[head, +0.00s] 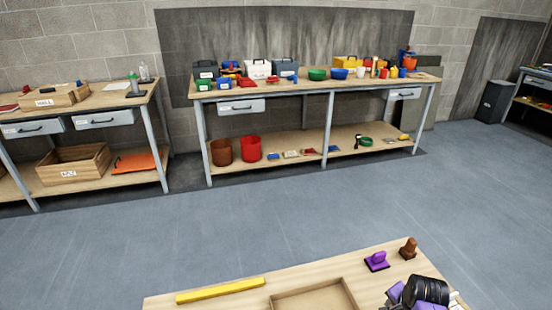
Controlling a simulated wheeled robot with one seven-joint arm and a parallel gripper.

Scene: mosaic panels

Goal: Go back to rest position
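What looks like the end of my arm, with my gripper (428,293), shows at the bottom right in the head view as black ribbed and purple parts. It is over or beside the right part of the near wooden table (240,299). Its fingers cannot be made out, so I cannot see whether it is open or holds anything. A purple handled tool (376,261) and a brown handled tool (408,248) stand on the table just behind it, apart from it.
A yellow bar (221,291) and a shallow wooden tray (312,298) lie on the near table. Across the clear grey floor (260,225) stands a long workbench (330,90) with boxes and bowls. Another bench (110,103) stands at left, a dark bin (494,102) at right.

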